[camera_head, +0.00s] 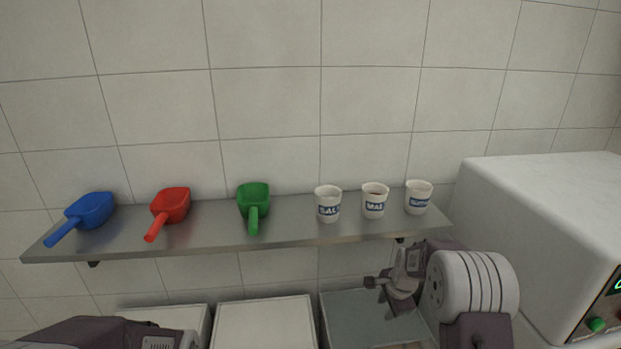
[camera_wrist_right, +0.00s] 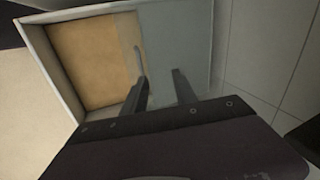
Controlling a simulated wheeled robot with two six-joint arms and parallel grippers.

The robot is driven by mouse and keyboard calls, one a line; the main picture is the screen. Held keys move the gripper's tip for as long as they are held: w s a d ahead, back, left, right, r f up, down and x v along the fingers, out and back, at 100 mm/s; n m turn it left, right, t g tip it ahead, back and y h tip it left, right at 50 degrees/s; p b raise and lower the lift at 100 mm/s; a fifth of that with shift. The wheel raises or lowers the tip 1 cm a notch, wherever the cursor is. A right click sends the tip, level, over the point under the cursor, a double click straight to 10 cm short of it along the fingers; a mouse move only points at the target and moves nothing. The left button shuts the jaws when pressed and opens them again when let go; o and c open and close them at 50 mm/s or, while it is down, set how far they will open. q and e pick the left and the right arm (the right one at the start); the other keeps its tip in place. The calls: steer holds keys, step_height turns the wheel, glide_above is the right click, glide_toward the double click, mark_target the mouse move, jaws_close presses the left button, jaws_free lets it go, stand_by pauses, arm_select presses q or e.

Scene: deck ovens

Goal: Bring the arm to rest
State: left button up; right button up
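My right gripper (camera_head: 378,296) is low at the right in the head view, below the steel shelf and over the bin with a grey, see-through lid (camera_head: 345,308). In the right wrist view its two fingers (camera_wrist_right: 162,88) stand apart with nothing visible between them. Below them is an open-looking bin (camera_wrist_right: 62,62) with tan contents (camera_wrist_right: 95,50), partly covered by the grey panel (camera_wrist_right: 180,40). My left arm shows at the lower left in the head view; its gripper is out of view.
A steel shelf (camera_head: 285,233) holds blue (camera_head: 92,210), red (camera_head: 171,205) and green (camera_head: 253,198) scoops and three labelled white cups (camera_head: 328,205). Pale-lidded bins (camera_head: 265,325) stand below. A white oven-like unit (camera_head: 550,215) is at the right, close to my right arm.

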steer(key=s+a+r+n, duration=0.4)
steer(key=s+a+r, duration=0.2)
steer(key=s, duration=0.2)
steer(key=s+f+n+g, duration=0.2)
steer(key=s+n, duration=0.9)
steer(key=s, duration=0.6)
steer(key=shift+a+f+n, duration=0.4)
steer(key=shift+a, duration=0.05)
